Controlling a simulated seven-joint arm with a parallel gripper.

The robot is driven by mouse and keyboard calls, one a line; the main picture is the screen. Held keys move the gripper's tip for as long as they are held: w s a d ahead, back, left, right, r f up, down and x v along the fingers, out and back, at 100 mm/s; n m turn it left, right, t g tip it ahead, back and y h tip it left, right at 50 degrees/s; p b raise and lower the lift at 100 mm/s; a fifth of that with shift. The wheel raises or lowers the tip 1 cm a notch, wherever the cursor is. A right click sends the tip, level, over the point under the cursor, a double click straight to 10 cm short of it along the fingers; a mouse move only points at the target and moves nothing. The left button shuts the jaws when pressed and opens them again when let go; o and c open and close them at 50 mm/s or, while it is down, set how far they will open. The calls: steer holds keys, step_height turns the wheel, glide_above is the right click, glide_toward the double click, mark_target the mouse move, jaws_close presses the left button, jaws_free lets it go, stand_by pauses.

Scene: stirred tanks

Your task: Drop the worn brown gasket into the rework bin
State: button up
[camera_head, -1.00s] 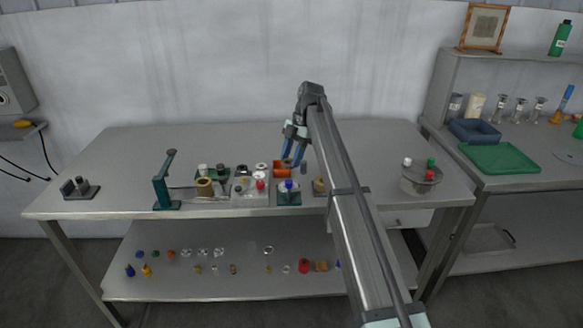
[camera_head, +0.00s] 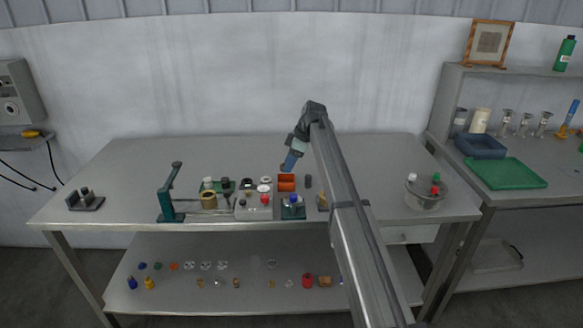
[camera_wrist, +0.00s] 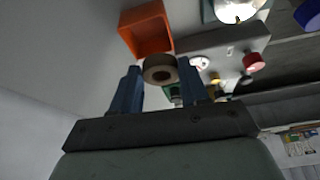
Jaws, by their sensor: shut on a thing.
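My gripper (camera_head: 288,169) is above the table, just behind and above the open orange bin (camera_head: 287,183). In the wrist view, its two blue fingers (camera_wrist: 160,80) are shut on a brown ring-shaped gasket (camera_wrist: 160,63), held at the fingertips. The orange bin also shows in the wrist view (camera_wrist: 137,38), close beside the gasket and just past it. The gasket is apart from the bin floor, and I cannot tell its exact height over the rim. The gasket cannot be made out in the head view.
Left of the bin are a grey block with a red knob (camera_head: 264,201), a brass-coloured cylinder (camera_head: 208,200) and a green press (camera_head: 168,195). The table back is clear.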

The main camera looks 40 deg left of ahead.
steer(key=m, duration=0.1)
steer(key=m+t, duration=0.1)
steer(key=m, duration=0.1)
steer(key=shift+w+a+r, duration=0.1)
steer(key=shift+w+a, duration=0.25)
steer(key=shift+a, duration=0.05)
steer(key=shift+f, duration=0.2)
steer(key=shift+f, duration=2.1)
steer(key=o, duration=1.1)
steer(key=shift+o, duration=0.3)
steer(key=o, duration=0.3)
